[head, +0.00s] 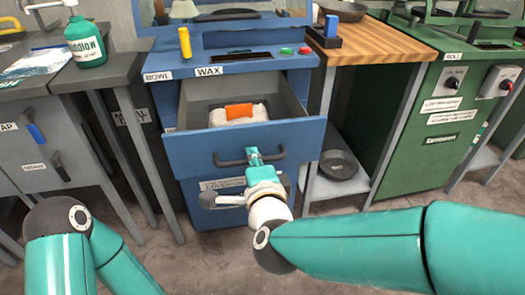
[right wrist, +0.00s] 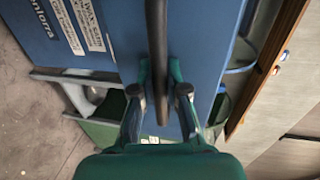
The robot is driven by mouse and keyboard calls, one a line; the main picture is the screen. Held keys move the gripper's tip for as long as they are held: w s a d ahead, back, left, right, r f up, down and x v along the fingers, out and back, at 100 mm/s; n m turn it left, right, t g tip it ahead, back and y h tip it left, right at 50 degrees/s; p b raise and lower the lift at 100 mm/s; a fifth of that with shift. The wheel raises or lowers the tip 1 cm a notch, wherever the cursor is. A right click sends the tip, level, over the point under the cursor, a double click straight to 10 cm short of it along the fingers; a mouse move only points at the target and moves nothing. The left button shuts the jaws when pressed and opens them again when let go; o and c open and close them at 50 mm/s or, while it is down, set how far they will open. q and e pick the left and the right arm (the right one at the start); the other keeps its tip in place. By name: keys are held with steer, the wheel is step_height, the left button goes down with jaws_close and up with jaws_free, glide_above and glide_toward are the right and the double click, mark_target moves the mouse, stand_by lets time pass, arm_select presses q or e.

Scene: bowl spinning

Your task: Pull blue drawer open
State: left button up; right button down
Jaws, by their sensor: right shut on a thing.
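The blue drawer (head: 300,140) under the label WAX is pulled well out of the blue cabinet (head: 225,205) in the head view. A white package with an orange label (head: 222,118) lies inside it. The drawer's dark bar handle (head: 230,162) is on its front. My right gripper (head: 254,153) is shut on the handle near its middle. In the right wrist view the handle (right wrist: 157,50) runs up between the two fingers of the gripper (right wrist: 160,90). My left arm shows at the lower left of the head view, but its gripper is out of view.
A second blue drawer with a label sits below, partly hidden by my right gripper. A dark pan (head: 339,164) rests on a low shelf to the right. A green cabinet (head: 420,135) stands farther right, and a grey cabinet (head: 50,150) stands on the left.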

steer(key=shift+s+f, duration=0.2)
steer(key=shift+s, duration=0.2)
steer(key=c, duration=1.4)
jaws_free()
steer(key=shift+c, duration=0.2)
steer(key=shift+r, duration=0.1)
steer(key=v, duration=0.7)
steer(key=shift+s, duration=0.25)
steer(key=shift+d, duration=0.15)
